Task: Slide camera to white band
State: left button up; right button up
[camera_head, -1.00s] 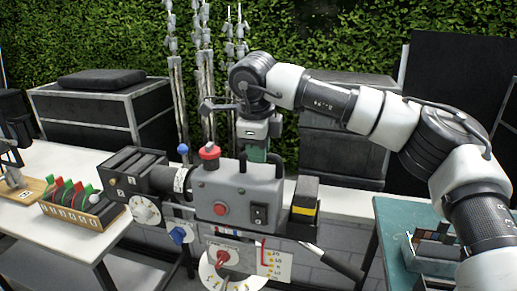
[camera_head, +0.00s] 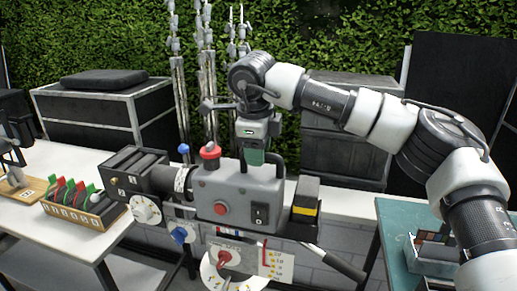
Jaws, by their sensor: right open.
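The camera (camera_head: 232,198) is a grey box on a support in the middle, with a red knob on top, a red button and a black switch on its near side. Its black lens and matte box (camera_head: 130,172) point left. A pale ring (camera_head: 181,179) circles the lens barrel; I cannot tell whether this is the white band. My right gripper (camera_head: 253,155) is open and points down at the camera's top, by its handle. Its fingertips are partly hidden, so contact is unclear. My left gripper (camera_head: 14,158) is partly cut off at the left edge, above the white table; its jaws are unclear.
A wooden rack of red and green tabs (camera_head: 78,205) stands on the white table (camera_head: 35,225) at left. A teal table (camera_head: 400,225) with a small tray stands at right. A black battery with a yellow stripe (camera_head: 305,210) and a handle (camera_head: 335,262) extend from the camera's right.

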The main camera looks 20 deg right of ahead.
notch_tip(320, 180, up, 11)
jog(key=s+a+b, duration=0.1)
jog(key=shift+s+f+b, duration=0.2)
jog(key=shift+s+b, duration=0.15)
